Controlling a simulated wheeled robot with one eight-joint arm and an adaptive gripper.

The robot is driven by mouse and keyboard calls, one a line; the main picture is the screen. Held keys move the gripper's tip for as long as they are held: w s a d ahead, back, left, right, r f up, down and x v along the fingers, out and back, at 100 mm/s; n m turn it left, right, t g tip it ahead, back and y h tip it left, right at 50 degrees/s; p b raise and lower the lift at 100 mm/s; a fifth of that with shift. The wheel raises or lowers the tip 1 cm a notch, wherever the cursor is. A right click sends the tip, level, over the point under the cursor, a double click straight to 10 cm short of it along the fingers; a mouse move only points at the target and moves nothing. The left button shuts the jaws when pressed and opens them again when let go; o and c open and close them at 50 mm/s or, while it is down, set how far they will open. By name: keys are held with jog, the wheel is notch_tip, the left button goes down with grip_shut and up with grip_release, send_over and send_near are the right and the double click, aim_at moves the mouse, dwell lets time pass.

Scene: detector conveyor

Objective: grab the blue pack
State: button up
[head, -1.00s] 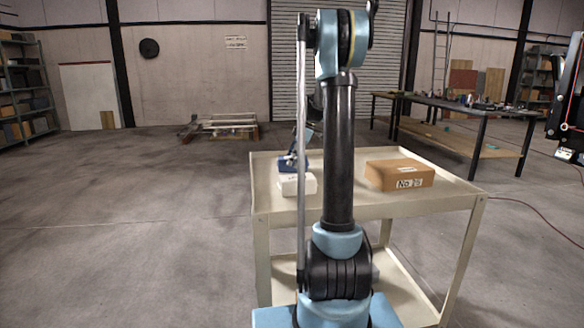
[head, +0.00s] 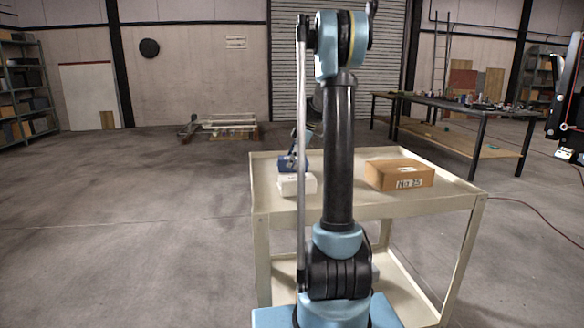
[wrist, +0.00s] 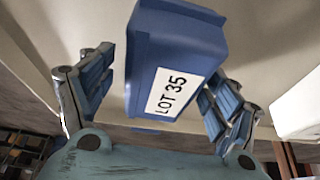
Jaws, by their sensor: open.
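The blue pack (wrist: 180,55) has a white label reading LOT 35. In the wrist view it stands between the two fingers of my gripper (wrist: 160,88). The fingers are spread, one on each side of the pack; the right finger looks very close to its side, and contact there cannot be told. In the head view the blue pack (head: 289,164) is on the cart top, behind a white pack (head: 297,184). My gripper is partly hidden there by my own arm.
A brown labelled box (head: 399,174) sits on the right of the cart top (head: 370,208). In the wrist view the white pack (wrist: 299,107) is close by the right finger. A cluttered workbench (head: 447,105) stands behind at the right.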

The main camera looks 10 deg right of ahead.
jog(key=c, duration=1.5)
